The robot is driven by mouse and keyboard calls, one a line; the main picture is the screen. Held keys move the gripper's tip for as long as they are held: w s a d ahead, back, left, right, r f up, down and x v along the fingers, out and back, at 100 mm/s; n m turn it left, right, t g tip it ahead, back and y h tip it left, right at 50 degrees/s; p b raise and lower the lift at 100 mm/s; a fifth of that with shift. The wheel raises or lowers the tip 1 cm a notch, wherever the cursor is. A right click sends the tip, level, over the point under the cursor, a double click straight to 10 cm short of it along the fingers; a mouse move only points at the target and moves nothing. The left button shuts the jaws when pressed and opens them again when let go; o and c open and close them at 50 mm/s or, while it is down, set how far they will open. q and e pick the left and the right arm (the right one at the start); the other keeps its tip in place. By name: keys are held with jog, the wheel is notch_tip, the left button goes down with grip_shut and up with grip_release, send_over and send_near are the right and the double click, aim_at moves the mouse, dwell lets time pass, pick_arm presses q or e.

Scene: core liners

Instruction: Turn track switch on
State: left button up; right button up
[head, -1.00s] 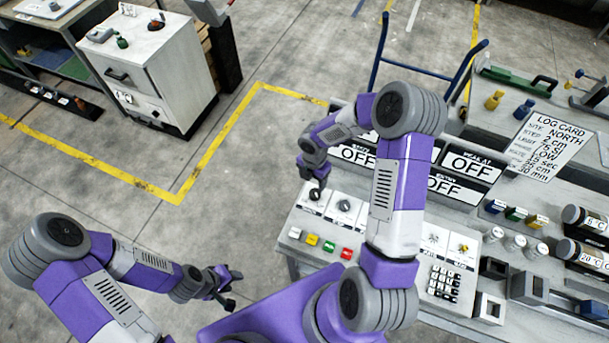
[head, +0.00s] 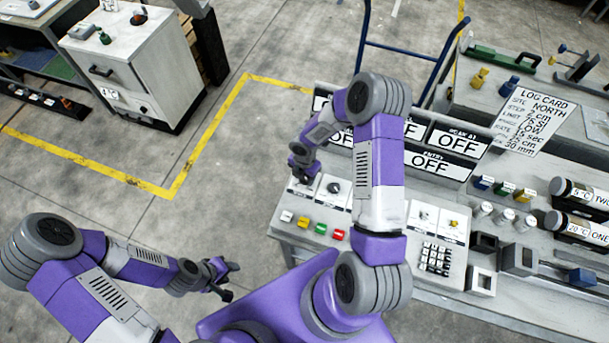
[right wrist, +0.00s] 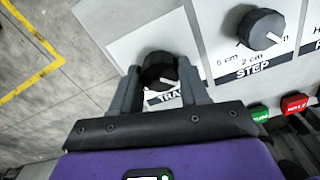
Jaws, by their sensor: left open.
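The track switch is a black rotary knob (right wrist: 158,72) with a white pointer line, on a white panel plate. Its label is partly covered; "TRA" can be read. My right gripper (right wrist: 159,80) has a finger on each side of this knob in the right wrist view; whether both fingers press on it is unclear. In the head view my right gripper (head: 303,174) is down at the panel's left end and mostly hides the knob. My left gripper (head: 226,281) is open and empty, away from the panel, over the floor.
The step knob (right wrist: 261,28) is just right of the track knob. Coloured buttons (head: 320,228) line the panel's front edge, with a keypad (head: 436,258) further right. OFF signs (head: 431,165) stand behind. Floor left of the panel is clear.

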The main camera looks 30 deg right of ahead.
jog(key=c, duration=0.6)
jog(key=shift+m, duration=0.3)
jog(key=shift+f+m+b, duration=0.1)
jog(key=shift+m+b, duration=1.05)
jog(key=shift+m, duration=0.05)
jog(key=m+b, duration=0.3)
jog(key=m, duration=0.1)
jog(key=shift+m, duration=0.3)
jog(key=m+b, duration=0.3)
jog(key=m, duration=0.2)
jog(key=shift+w, duration=0.1)
jog(key=m+b, duration=0.2)
jog(key=m, duration=0.3)
jog(key=shift+m, duration=0.4)
